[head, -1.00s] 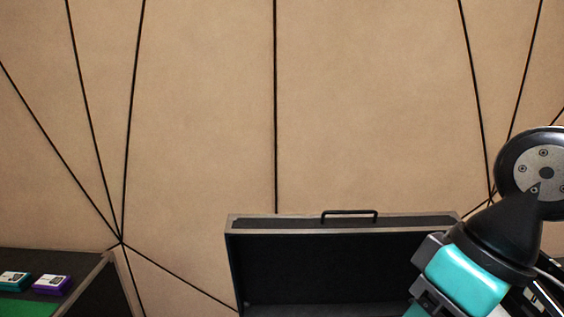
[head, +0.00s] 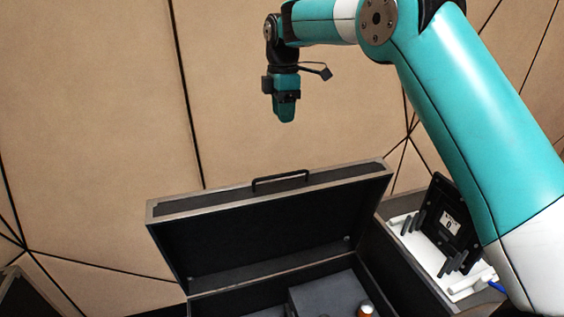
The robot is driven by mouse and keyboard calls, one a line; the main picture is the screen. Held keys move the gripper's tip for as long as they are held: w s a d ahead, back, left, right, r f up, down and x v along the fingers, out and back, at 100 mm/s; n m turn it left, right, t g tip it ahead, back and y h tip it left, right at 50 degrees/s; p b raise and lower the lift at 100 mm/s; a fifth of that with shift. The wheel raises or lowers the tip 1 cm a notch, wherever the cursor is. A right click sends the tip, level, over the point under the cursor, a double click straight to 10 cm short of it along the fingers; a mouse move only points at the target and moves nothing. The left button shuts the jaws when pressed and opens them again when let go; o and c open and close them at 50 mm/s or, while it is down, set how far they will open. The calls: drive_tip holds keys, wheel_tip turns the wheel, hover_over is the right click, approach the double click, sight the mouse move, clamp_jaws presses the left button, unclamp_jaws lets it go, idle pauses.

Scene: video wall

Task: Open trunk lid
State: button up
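The trunk is a black case with a grey rim. Its lid (head: 265,222) stands raised and tilted back, with a black handle (head: 280,181) on its top edge. The dark inside of the lid faces me. My gripper (head: 285,114) hangs pointing down above and behind the lid, clear of the handle and touching nothing that I can see. Its fingers are too small and dark to tell whether they are apart.
Inside the trunk are a grey box (head: 325,297) and an orange and white bottle (head: 365,311). To the right, a white tray (head: 432,262) holds a black framed part (head: 449,221) and grey pegs. A panelled tan wall (head: 95,120) stands behind. Space left of my gripper is clear.

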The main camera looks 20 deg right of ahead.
drive_tip(key=f+p, duration=0.2)
drive_tip(key=f, duration=0.6)
drive_tip(key=f+p, duration=0.3)
drive_tip(key=f, duration=0.6)
drive_tip(key=shift+d+f, duration=0.2)
drive_tip(key=shift+f, duration=0.05)
drive_tip(key=shift+c, duration=0.3)
clamp_jaws()
